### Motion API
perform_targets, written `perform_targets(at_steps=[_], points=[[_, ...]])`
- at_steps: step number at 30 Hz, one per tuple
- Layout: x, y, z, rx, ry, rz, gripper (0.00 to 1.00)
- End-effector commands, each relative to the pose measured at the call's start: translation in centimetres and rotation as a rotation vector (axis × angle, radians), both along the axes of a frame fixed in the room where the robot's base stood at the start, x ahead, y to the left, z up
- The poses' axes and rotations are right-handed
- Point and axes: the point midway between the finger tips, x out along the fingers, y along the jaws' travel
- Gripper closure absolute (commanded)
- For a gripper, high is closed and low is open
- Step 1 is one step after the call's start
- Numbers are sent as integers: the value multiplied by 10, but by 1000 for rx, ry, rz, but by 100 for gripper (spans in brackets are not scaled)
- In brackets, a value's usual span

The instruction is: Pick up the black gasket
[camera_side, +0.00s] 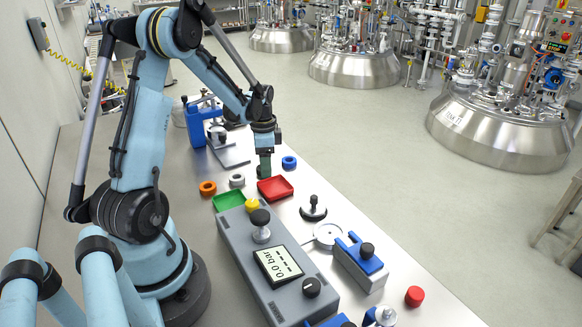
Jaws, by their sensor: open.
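I cannot make out a black gasket in the side view; it may be hidden behind my gripper or arm. My gripper (264,172) points down just behind the red tray (276,189), low over the bench. It is open, and no held thing shows. Several ring-shaped pieces lie around it: a blue ring (289,162) to its right, a grey ring (237,180) to its left and an orange ring (208,187) farther left.
A green tray (229,200) and a yellow piece (252,205) lie in front. A grey pressure console (262,262) fills the near bench. A black-knobbed piece (314,209), a blue-topped block (360,262) and a red cylinder (414,296) stand right. A blue stand (196,122) is behind.

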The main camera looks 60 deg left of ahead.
Motion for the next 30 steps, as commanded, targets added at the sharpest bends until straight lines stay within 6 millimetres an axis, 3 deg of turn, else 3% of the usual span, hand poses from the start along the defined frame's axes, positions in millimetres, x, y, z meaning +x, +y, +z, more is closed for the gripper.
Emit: perform_targets(at_steps=[1,9,20,29,30], points=[[0,0,0,0,0,0,46],[0,0,0,0,0,0,86],[0,0,5,0,0,0,86],[0,0,42,0,0,0,86],[2,-10,47,0,0,-6,86]])
